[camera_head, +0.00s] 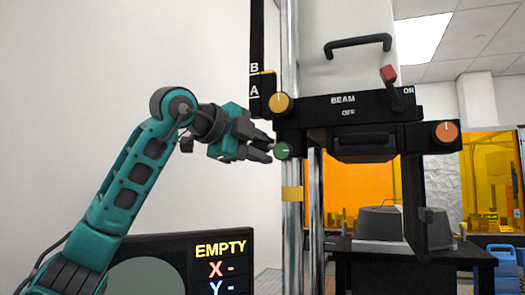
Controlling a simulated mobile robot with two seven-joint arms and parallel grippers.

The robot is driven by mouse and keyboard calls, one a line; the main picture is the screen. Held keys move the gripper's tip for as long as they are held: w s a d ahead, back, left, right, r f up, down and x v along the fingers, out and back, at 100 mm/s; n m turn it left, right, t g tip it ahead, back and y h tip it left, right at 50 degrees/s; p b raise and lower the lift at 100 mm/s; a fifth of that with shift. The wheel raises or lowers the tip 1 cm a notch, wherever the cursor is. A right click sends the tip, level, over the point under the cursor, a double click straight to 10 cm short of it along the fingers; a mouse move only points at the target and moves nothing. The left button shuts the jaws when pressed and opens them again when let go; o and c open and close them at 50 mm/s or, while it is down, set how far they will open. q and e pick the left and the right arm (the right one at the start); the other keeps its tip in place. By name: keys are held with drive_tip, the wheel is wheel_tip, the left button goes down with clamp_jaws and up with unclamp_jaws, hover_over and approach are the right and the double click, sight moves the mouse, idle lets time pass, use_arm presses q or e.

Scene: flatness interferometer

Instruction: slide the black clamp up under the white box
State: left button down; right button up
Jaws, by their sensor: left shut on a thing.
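The white box (350,62) is at the top, with a black handle on its front. The black clamp (292,140) sits on the silver post, below the black BEAM panel and left of its middle. A green knob (282,151) is on the clamp's front. My left gripper (270,150) reaches in from the left and is shut at the clamp's left side, beside the green knob. Its fingertips partly hide the contact, so I cannot tell which part they hold. Any gap between clamp and panel is hard to see. My right gripper is not in view.
The BEAM panel (345,112) carries a yellow knob (279,103), an orange knob (445,133) and a red lever (389,76). A yellow band (292,194) is lower on the silver post (293,235). A screen (220,250) reads EMPTY. Free space lies left of the post.

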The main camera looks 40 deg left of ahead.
use_arm(q)
drive_tip(key=c, duration=1)
unclamp_jaws()
drive_tip(key=shift+o, duration=0.2)
drive_tip(key=shift+s, duration=0.15)
drive_tip(key=b+v, duration=0.1)
drive_tip(key=v, duration=1.1)
drive_tip(key=shift+s, duration=0.3)
drive_tip(key=shift+r, duration=0.1)
